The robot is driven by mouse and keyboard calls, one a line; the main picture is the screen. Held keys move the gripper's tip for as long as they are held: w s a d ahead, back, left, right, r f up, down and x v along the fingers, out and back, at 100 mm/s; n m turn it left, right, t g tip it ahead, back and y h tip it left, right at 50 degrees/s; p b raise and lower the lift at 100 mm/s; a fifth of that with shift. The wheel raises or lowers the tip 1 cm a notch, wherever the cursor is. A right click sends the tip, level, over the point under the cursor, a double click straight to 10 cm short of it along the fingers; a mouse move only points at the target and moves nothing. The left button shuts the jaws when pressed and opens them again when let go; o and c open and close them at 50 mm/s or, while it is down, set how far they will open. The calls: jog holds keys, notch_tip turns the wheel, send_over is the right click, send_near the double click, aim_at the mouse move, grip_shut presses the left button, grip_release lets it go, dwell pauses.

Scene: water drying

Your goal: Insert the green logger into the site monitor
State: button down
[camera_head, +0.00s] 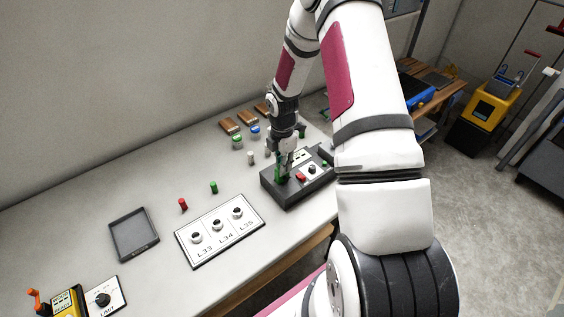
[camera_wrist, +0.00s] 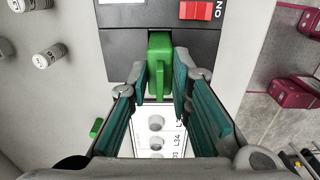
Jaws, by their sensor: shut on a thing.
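The green logger (camera_wrist: 159,62) is between the teal-padded fingers of my gripper (camera_wrist: 160,80), which is shut on it. In the head view, my gripper (camera_head: 285,165) points down over the left part of the site monitor (camera_head: 284,198), a dark grey box on the bench. The logger shows there as a green strip beside the fingers. In the wrist view, the logger's far end overlaps the near edge of the site monitor (camera_wrist: 142,42). Whether it sits in a slot or is above the box, I cannot tell. The monitor's red switch (camera_wrist: 196,10) is right of the logger.
A white panel (camera_head: 222,236) with three round sockets lies left of the monitor. A small green piece (camera_head: 213,187) and a red one (camera_head: 183,204) stand behind it. A dark tray (camera_head: 134,236) lies farther left. Small jars and brown blocks (camera_head: 229,125) are behind my gripper.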

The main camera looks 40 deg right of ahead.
dwell(0.3)
jog(key=c, duration=1.4)
grip_release()
jog(key=shift+o, duration=0.2)
jog(key=shift+r, duration=0.1)
notch_tip(320, 180, up, 12)
